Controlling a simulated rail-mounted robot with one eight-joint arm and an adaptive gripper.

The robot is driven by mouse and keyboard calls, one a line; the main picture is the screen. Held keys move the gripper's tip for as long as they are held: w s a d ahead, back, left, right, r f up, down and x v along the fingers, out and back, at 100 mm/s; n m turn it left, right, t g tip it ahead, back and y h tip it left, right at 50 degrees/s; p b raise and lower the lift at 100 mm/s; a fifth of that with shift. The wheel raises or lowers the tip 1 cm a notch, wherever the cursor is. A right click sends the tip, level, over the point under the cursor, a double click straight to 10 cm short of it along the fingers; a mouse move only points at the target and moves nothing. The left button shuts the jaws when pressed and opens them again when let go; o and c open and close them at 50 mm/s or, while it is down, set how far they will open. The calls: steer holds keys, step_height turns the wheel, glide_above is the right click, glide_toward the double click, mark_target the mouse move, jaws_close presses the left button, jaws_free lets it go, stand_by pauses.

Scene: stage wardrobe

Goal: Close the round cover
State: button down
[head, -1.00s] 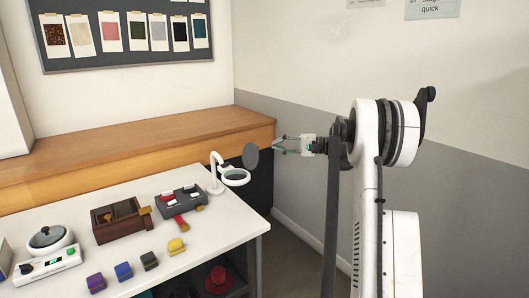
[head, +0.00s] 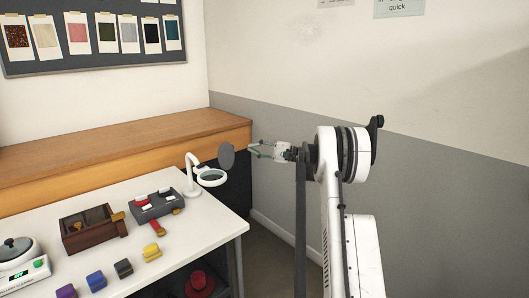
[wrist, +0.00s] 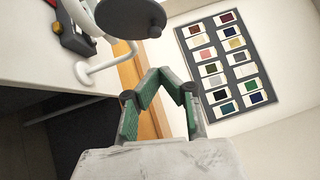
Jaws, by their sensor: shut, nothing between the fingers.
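The round cover (head: 226,155) is a dark grey disc standing raised, steeply tilted, at the edge of the magnifier lamp's lens ring (head: 211,178). The white magnifier lamp (head: 191,178) stands at the right end of the white table. In the wrist view the cover (wrist: 132,17) is at the top, with a small knob at its edge. My gripper (head: 251,149) is shut and empty, just right of the cover and apparently apart from it. Its green-padded fingers (wrist: 160,72) show below the cover in the wrist view.
On the white table (head: 190,238) are a grey box with switches (head: 153,207), a brown open box (head: 88,232), several coloured blocks and a scale with a pot (head: 18,258). A wooden ledge (head: 110,155) runs behind. Free floor lies right of the table.

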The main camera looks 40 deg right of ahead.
mark_target(229, 156)
steer(key=a, duration=0.1)
steer(key=w+a, duration=0.1)
steer(key=a, duration=0.1)
steer(key=a+r, duration=0.1)
steer(key=a, duration=0.1)
steer(key=shift+w+a+b, duration=0.15)
steer(key=shift+w+b, duration=0.15)
steer(key=shift+a, duration=0.1)
